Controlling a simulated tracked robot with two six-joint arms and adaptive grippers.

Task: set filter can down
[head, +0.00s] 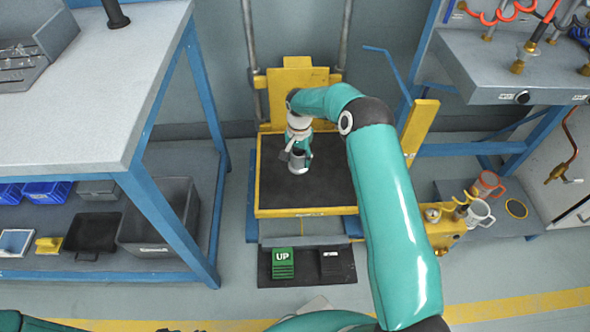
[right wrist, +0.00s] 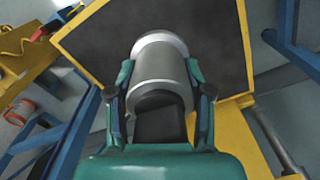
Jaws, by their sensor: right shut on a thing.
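The filter can (right wrist: 162,62) is a grey and silver cylinder. My right gripper (right wrist: 158,97) is shut on it, one finger on each side, in the right wrist view. In the head view the right gripper (head: 297,154) points down over the black top of the yellow-framed lift table (head: 330,185). The low end of the can (head: 299,168) shows there, partly covered by the fingers. I cannot tell whether the can touches the black top. My left gripper does not show.
The black top around the can is clear. A green UP pedal (head: 283,263) and a dark pedal (head: 331,262) lie below. A grey workbench (head: 110,90) stands left.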

